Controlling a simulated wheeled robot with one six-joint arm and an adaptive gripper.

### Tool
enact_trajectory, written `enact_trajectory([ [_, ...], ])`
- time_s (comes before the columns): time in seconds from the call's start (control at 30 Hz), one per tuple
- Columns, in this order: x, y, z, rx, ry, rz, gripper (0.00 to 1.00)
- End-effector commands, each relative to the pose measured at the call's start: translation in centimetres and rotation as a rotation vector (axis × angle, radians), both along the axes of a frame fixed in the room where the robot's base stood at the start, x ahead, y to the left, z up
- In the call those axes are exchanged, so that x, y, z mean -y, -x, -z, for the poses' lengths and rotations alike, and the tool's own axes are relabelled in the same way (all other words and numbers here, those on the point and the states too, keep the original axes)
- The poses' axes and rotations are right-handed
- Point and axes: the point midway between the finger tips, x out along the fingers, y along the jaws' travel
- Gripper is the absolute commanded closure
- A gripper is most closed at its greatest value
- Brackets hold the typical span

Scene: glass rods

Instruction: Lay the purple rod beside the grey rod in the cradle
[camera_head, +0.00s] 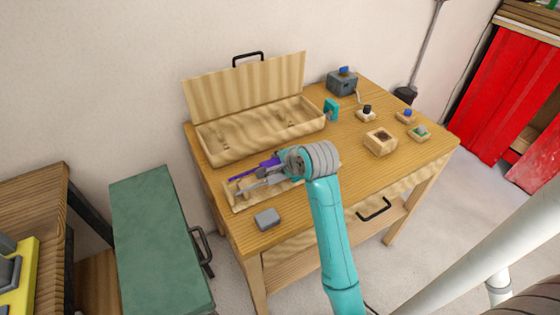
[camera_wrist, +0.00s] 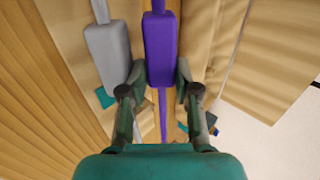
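The purple rod (camera_wrist: 160,45), with a thick block-shaped middle and thin ends, lies between the fingers of my gripper (camera_wrist: 161,74) in the wrist view. In the head view the purple rod (camera_head: 256,168) shows left of my gripper (camera_head: 287,168), and the grey rod (camera_head: 255,187) is nearer the front. Both are over the shallow wooden cradle (camera_head: 238,207). Contact between purple rod and cradle is hidden.
An open wooden case (camera_head: 215,150) stands behind the cradle, lid raised. A grey block (camera_head: 267,218) lies near the table's front edge. A wooden block (camera_head: 380,141), a teal piece (camera_head: 331,109) and several small items are to the right. A green-topped cabinet (camera_head: 160,245) stands left.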

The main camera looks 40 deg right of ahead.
Motion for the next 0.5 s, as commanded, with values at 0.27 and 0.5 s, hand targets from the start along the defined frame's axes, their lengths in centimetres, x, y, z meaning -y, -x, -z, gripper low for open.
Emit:
enact_trajectory([
  [0.27,-0.2,0.8,1.8,-0.047,-0.019,0.004,0.43],
  [0.5,-0.7,2.8,-0.8,-0.035,-0.014,0.005,0.43],
])
